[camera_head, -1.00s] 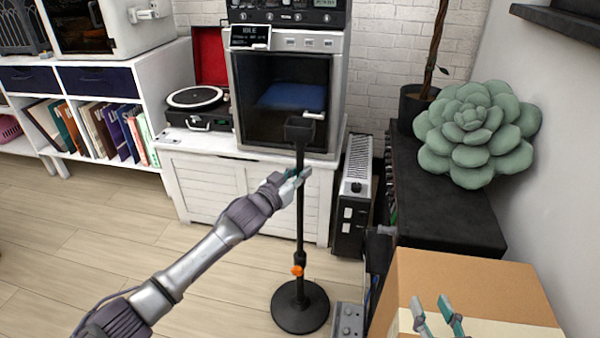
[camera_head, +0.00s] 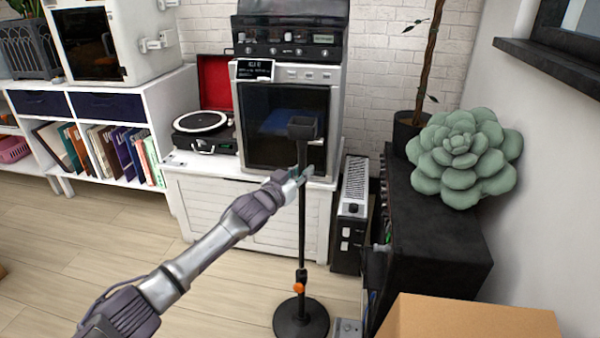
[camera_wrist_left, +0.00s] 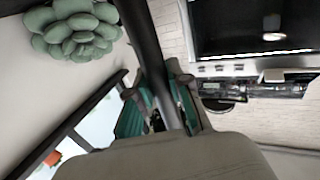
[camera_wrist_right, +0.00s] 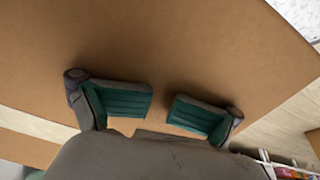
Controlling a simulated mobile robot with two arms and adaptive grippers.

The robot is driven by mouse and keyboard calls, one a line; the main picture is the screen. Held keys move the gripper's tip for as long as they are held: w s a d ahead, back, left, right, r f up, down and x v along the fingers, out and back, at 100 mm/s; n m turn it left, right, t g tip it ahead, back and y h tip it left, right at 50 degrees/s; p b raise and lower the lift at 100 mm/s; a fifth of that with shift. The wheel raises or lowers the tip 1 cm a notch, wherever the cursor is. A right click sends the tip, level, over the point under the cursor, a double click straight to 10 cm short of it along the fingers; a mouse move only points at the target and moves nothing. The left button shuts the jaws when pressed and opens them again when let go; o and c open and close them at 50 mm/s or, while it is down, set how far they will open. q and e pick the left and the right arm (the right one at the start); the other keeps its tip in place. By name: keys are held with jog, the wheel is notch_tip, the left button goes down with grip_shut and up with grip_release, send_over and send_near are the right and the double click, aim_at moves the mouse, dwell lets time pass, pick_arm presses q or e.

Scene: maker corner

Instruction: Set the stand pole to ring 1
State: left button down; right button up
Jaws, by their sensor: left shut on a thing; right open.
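The stand has a black pole (camera_head: 302,225), a round black base (camera_head: 300,319) on the floor, an orange knob (camera_head: 299,288) low on the pole and a small dark box-shaped top (camera_head: 303,128). It stands upright. My left gripper (camera_head: 300,175) is shut around the upper pole, below the top. The pole also runs between the fingers in the left wrist view (camera_wrist_left: 150,60). Ring marks on the pole are too small to tell. My right gripper (camera_wrist_right: 160,108) is open and empty in the right wrist view, over a cardboard box (camera_wrist_right: 170,40); it is out of the head view.
A white cabinet (camera_head: 240,215) with an oven (camera_head: 285,100) and a record player (camera_head: 203,125) stands behind the stand. A heater-like unit (camera_head: 352,210) and a black bench (camera_head: 440,240) with a succulent cushion (camera_head: 465,155) are to the right.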

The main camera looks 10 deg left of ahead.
pick_arm(q)
jog(key=c, duration=1.1)
grip_release()
jog(key=shift+f, duration=0.2)
jog(key=shift+o, duration=0.2)
jog(key=shift+s, duration=0.1)
jog(key=v, duration=1.1)
jog(key=shift+s+a, duration=0.25)
jog(key=shift+s, duration=0.1)
